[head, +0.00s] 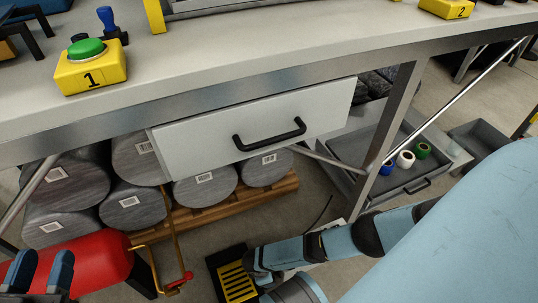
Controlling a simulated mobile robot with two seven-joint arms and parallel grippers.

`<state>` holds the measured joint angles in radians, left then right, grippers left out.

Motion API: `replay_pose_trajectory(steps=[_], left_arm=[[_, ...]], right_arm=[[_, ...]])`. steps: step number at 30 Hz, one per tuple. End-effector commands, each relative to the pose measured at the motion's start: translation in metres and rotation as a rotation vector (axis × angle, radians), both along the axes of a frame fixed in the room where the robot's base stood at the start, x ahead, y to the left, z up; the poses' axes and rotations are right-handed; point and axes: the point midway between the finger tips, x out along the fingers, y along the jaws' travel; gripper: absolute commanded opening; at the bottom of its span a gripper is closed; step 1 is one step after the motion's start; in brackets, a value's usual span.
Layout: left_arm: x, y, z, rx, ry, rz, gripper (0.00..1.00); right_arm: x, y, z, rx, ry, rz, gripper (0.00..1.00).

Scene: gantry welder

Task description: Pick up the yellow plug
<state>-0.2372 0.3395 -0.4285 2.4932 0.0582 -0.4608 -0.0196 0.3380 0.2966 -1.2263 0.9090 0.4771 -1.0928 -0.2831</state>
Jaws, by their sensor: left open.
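I cannot make out a yellow plug in the head view. My left gripper (40,272) shows at the bottom left corner, with two dark blue fingers apart and nothing between them. It is in front of a red rounded body (95,262), and I cannot tell whether they touch. My right arm reaches in from the right, low in the picture; its gripper does not show.
A workbench (250,58) carries a yellow box with a green button (90,66) and another yellow box (447,8). Below are a drawer (250,118), grey rolls (205,188) on a pallet, and a tray (345,150) with tape rolls. A yellow-slatted black item (238,283) lies on the floor.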

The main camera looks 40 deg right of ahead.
Motion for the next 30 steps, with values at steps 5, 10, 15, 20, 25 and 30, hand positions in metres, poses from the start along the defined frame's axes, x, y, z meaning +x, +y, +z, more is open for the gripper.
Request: replay_pose_trajectory(steps=[5,10,15,20,25,30], left_arm=[[0.0,0.0,0.0,-0.001,0.001,0.0,0.43],[0.0,0.0,0.0,-0.001,0.002,0.0,0.43],[0.0,0.0,0.0,-0.001,0.003,-0.001,0.43],[0.0,-0.001,0.006,-0.011,0.022,-0.004,0.43],[-0.006,-0.005,0.009,-0.06,0.105,-0.01,0.43],[-0.021,-0.013,0.001,-0.156,0.279,-0.01,0.43]], right_arm=[[0.0,0.0,0.0,0.0,0.0,0.0,0.19],[0.0,0.0,0.0,0.0,0.0,0.0,0.08],[0.0,0.0,0.001,0.0,0.0,0.0,0.08],[0.0,0.0,0.012,-0.001,0.0,0.0,0.08],[0.0,-0.001,0.039,0.001,0.0,0.0,0.08],[0.0,0.0,0.079,0.0,0.0,0.0,0.08]])
